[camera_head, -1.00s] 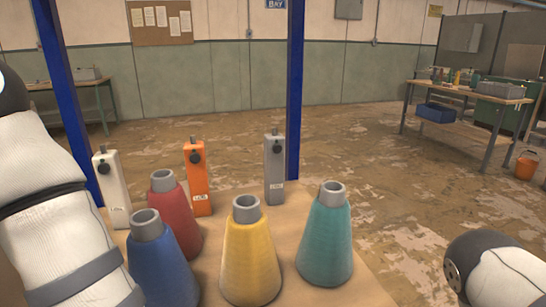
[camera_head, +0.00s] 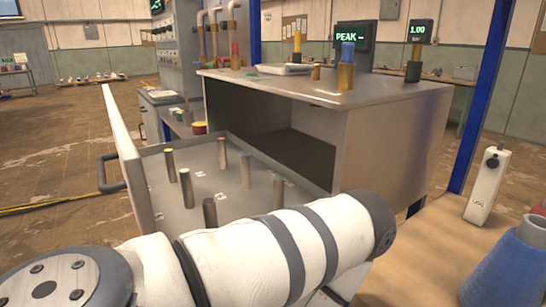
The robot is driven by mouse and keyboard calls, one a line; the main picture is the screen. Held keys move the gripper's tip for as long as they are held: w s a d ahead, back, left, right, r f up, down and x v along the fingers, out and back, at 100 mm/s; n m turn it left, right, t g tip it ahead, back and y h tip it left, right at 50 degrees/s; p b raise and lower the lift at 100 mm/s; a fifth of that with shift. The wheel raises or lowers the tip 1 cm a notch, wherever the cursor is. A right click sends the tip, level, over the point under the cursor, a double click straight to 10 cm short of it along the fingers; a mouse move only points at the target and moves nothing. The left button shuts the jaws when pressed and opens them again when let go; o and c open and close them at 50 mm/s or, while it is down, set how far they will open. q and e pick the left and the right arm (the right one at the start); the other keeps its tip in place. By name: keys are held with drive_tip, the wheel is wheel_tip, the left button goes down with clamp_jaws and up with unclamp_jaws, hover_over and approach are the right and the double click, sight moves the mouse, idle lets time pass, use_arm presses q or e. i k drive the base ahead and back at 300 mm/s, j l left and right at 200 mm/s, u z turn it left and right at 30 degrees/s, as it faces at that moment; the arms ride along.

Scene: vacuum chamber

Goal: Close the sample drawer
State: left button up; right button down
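The sample drawer (camera_head: 178,212) is pulled out of a grey metal cabinet (camera_head: 385,135), whose dark inside shows behind it. Its front panel (camera_head: 122,150) is on the left, with a dark handle (camera_head: 108,172) on the panel's outer side. Several upright metal cylinders with coloured tops stand in the drawer, one with a yellow top (camera_head: 170,165) and one with a red top (camera_head: 222,154). One of my white-sleeved arms crosses the bottom of the view and hides the drawer's near part. Neither gripper shows.
A tan table (camera_head: 425,255) at the lower right bears a white LOG-labelled block (camera_head: 487,187) and a blue cone (camera_head: 510,265). Small cylinders and a flat item stand on the cabinet top. The floor left of the handle is open, with a yellow cable (camera_head: 45,202).

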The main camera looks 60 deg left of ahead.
sight(217, 180)
drive_tip(key=k+u, duration=0.1)
drive_tip(key=u, duration=0.4)
drive_tip(key=k+u, duration=0.1)
drive_tip(key=u, duration=0.35)
drive_tip(key=k+u, duration=0.1)
drive_tip(key=u, duration=0.4)
drive_tip(key=i+j+u, duration=0.1)
drive_tip(key=u, duration=0.25)
drive_tip(key=i+j+u, duration=0.1)
drive_tip(key=u, duration=0.25)
drive_tip(key=i+j+u, duration=0.1)
drive_tip(key=u, duration=0.25)
